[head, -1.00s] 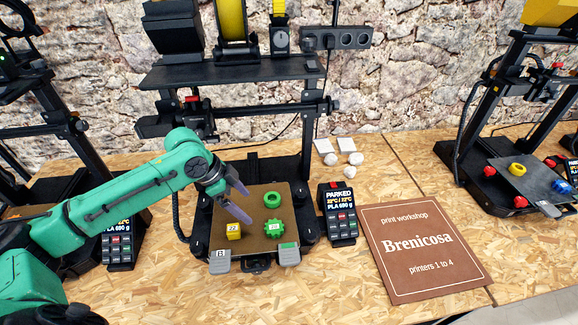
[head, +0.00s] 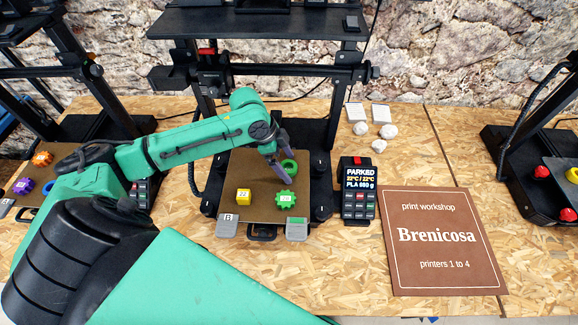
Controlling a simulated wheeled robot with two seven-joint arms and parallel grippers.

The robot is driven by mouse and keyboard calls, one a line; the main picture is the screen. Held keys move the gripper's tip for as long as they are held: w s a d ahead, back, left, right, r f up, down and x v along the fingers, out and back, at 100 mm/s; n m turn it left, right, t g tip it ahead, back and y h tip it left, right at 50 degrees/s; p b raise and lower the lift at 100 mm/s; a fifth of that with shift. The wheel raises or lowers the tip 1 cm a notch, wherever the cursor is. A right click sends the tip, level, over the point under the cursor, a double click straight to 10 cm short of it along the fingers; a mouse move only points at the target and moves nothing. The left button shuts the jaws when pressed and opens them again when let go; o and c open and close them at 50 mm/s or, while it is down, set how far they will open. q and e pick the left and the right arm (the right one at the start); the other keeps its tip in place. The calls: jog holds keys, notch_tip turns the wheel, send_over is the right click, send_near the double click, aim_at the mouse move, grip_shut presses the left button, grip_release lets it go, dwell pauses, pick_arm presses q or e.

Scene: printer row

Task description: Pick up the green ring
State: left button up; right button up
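The green ring (head: 293,165) lies on the brown print bed (head: 239,166) of the middle printer, toward its back right. My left gripper (head: 287,162) is at the ring, its two purple-grey fingers spread apart and partly covering the ring's left side. I cannot tell whether the fingers touch it or are still above it. A green gear (head: 285,200) with a label sits in front of the ring. My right gripper is not in view.
The printer's crossbar (head: 300,74) and shelf (head: 258,22) stand behind and above the bed. A control unit (head: 358,192) stands right of the bed, beside a brown Brenicosa sign (head: 437,265). Neighbouring printers flank both sides. White lumps (head: 379,146) lie behind.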

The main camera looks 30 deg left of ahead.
pick_arm(q)
jog(key=shift+s+r, duration=0.1)
jog(key=shift+s, duration=0.1)
jog(key=c, duration=1)
jog(key=shift+w, duration=0.1)
jog(key=shift+c, duration=1.2)
